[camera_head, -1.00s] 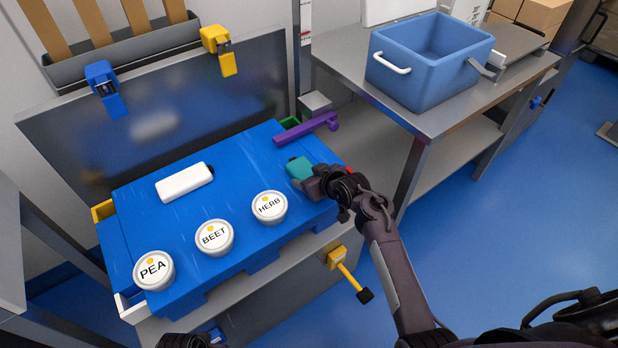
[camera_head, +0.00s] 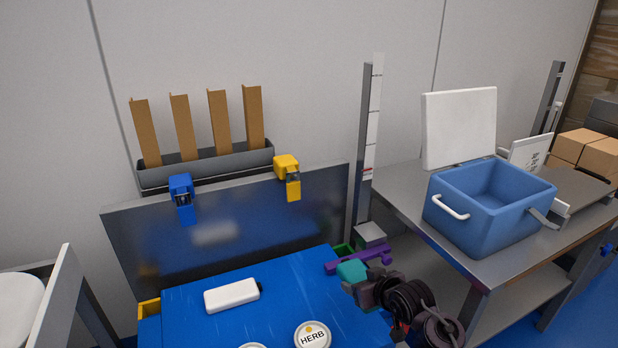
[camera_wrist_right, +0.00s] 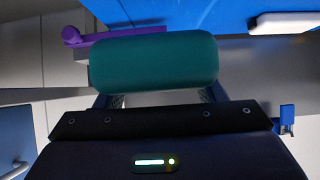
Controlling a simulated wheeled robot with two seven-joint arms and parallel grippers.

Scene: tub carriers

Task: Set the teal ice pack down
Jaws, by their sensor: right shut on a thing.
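The teal ice pack (camera_head: 351,271) is at the right end of the blue worktop (camera_head: 285,286), in the jaws of my right gripper (camera_head: 362,287). In the right wrist view the teal ice pack (camera_wrist_right: 154,63) fills the space in front of the fingers, which are shut on it. The head view does not show clearly whether it touches the worktop. A purple bar (camera_head: 345,261) lies just behind it. My left gripper is not in view.
A white block (camera_head: 232,295) and a HERB tub (camera_head: 312,336) stand on the worktop. Blue (camera_head: 182,197) and yellow (camera_head: 288,176) clips sit on the upright panel. An open blue cooler (camera_head: 489,200) stands on the steel table at right.

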